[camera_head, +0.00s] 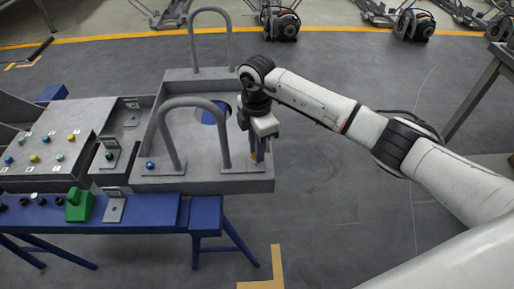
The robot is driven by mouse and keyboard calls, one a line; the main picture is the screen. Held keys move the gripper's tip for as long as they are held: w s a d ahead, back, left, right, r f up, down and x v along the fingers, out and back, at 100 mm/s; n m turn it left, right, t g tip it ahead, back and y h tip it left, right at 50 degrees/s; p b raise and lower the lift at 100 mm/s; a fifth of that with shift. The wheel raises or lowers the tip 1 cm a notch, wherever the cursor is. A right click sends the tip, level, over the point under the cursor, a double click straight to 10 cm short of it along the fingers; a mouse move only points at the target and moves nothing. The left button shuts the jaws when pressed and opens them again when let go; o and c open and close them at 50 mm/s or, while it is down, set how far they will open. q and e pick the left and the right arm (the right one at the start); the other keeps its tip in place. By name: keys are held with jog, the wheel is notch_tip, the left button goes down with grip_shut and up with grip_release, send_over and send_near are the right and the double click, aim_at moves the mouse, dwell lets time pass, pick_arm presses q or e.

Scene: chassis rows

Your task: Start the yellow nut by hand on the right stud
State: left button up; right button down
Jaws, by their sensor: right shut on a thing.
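My right gripper (257,154) points down over the right front corner of the grey chassis tray (205,184), beside the foot of the near grey hoop (226,140). It is shut on a small yellow thing, most likely the yellow nut (254,157), only a sliver of which shows between the fingers. The right stud is hidden by the gripper and nut, so I cannot tell whether the nut touches it. A blue nut (150,165) sits at the tray's left front corner. My left gripper is not in view.
A grey board (65,130) with several coloured nuts lies at the left. A green block (79,205) and dark round pieces stand on the blue bench (150,210). A far hoop (231,45) rises at the tray's back. Floor right of the tray is clear.

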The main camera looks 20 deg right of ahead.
jog(key=shift+f+b, duration=0.35)
jog(key=shift+f, duration=0.75)
dwell(0.3)
jog(key=shift+r+m+p, duration=0.15)
jog(key=shift+m+p, duration=0.25)
jog(key=shift+p, duration=0.05)
jog(key=m+p, duration=0.2)
jog(key=m, duration=0.1)
jog(key=shift+s, duration=0.15)
jog(key=shift+m+p, duration=0.45)
jog(key=shift+m, duration=0.25)
jog(key=shift+f, duration=0.2)
